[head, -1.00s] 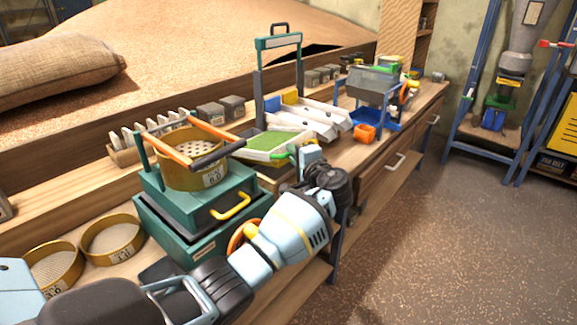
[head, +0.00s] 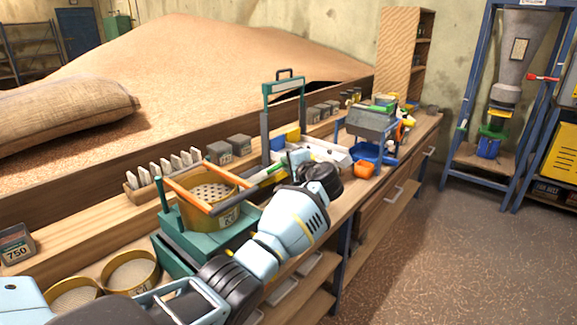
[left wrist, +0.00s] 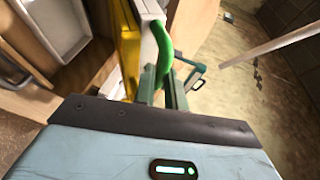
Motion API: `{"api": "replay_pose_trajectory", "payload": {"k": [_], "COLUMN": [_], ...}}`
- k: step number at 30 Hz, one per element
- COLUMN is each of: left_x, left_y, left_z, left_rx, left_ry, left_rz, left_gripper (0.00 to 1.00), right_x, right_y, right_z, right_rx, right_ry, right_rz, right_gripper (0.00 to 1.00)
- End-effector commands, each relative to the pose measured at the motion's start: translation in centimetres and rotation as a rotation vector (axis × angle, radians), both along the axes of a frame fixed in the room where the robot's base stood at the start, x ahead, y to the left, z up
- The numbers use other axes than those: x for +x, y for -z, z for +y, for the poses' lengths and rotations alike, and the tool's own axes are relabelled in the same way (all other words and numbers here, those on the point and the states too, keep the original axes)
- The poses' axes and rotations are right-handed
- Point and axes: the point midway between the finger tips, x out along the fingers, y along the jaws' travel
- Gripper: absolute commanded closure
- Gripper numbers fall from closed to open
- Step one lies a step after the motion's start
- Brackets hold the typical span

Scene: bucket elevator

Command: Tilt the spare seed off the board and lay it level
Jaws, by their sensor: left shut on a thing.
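The board's green handle (left wrist: 163,50) shows in the left wrist view, with a narrow pale strip of the board's frame (left wrist: 148,12) beside it. In the head view my wrist and the sieve bars hide most of the board, with only a green strip (head: 270,171) showing. I cannot see its seed surface or judge its tilt well. My right gripper is not in view.
A brass sieve (head: 210,213) under orange bars stands on a teal machine left of the gripper. White chutes (head: 325,150) lie just behind it. The floor (head: 440,240) in front is clear.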

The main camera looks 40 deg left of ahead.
Motion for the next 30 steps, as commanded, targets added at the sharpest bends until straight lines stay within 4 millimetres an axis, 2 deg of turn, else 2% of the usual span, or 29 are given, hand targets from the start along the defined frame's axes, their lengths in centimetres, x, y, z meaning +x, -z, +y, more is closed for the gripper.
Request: {"api": "replay_pose_trajectory", "payload": {"k": [1,7,8,12,30], "left_x": [0.07,0.05,0.05,0.04,-0.09], "left_y": [-1.46,-1.66,-1.68,-1.6,-0.86], "left_z": [0.55,0.67,0.66,0.62,0.07], "left_rx": [0.015,0.017,0.017,0.016,0.008], "left_ry": [-0.003,-0.003,-0.003,-0.004,-0.002], "left_rz": [-0.021,-0.024,-0.024,-0.023,-0.012], "left_gripper": [1.0,1.0,0.84,0.66,0.66], "right_x": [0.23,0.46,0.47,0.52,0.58], "right_y": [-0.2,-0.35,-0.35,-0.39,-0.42], "right_z": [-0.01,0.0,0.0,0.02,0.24], "right_rx": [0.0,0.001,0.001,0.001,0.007], "right_ry": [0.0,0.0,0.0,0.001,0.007], "right_rz": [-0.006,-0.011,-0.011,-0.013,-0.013], "right_gripper": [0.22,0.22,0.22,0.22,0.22]}}
